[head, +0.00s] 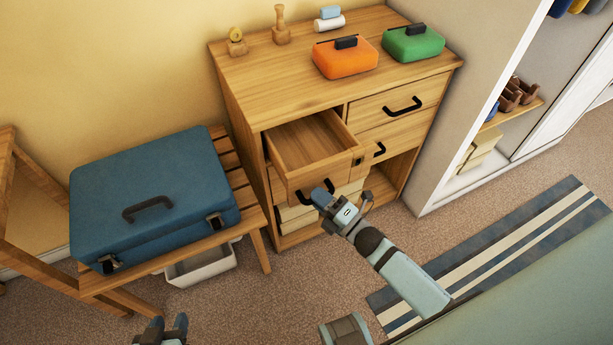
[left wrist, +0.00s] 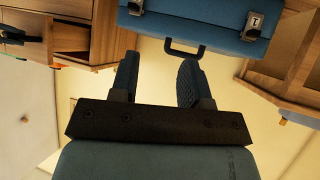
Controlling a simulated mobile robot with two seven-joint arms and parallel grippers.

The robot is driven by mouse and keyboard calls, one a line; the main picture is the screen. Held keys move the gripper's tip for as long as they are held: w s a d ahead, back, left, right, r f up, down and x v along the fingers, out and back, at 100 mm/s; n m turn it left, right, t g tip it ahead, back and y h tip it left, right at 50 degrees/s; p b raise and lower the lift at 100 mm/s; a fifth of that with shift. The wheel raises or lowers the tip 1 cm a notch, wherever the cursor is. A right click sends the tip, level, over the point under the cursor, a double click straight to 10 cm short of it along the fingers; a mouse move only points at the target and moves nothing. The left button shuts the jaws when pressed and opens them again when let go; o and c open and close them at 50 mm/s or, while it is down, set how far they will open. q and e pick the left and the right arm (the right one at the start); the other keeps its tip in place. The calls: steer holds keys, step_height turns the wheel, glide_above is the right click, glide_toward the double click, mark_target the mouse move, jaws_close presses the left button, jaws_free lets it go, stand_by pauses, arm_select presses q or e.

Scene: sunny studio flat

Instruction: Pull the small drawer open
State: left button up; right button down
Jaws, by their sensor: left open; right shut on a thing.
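The small wooden drawer (head: 305,146) at the upper left of the dresser (head: 270,85) stands pulled well out in the head view. Its inside looks empty. My right gripper (head: 329,190) is at the drawer's front and shut on its black handle (head: 305,196), which it partly hides. My left gripper (head: 168,322) is at the bottom edge of the head view, away from the dresser. In the left wrist view its two fingers (left wrist: 160,75) are apart with nothing between them.
A blue suitcase (head: 150,190) lies on a slatted wooden bench (head: 255,215) left of the dresser, with a white bin (head: 200,267) below. Orange (head: 345,63) and green (head: 413,43) boxes stand on the dresser top. A striped rug (head: 500,245) lies on the carpet at right.

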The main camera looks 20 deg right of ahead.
arm_select(q)
steer(key=shift+a+r+p, duration=0.15)
steer(key=shift+p, duration=0.55)
arm_select(e)
steer(key=s, duration=1)
steer(key=shift+s+d, duration=0.2)
steer(key=shift+d, duration=0.05)
arm_select(q)
steer(key=shift+a, duration=0.1)
arm_select(e)
steer(key=c, duration=1.1)
jaws_free()
arm_select(q)
steer(key=shift+r, duration=0.2)
arm_select(e)
steer(key=shift+s, duration=0.1)
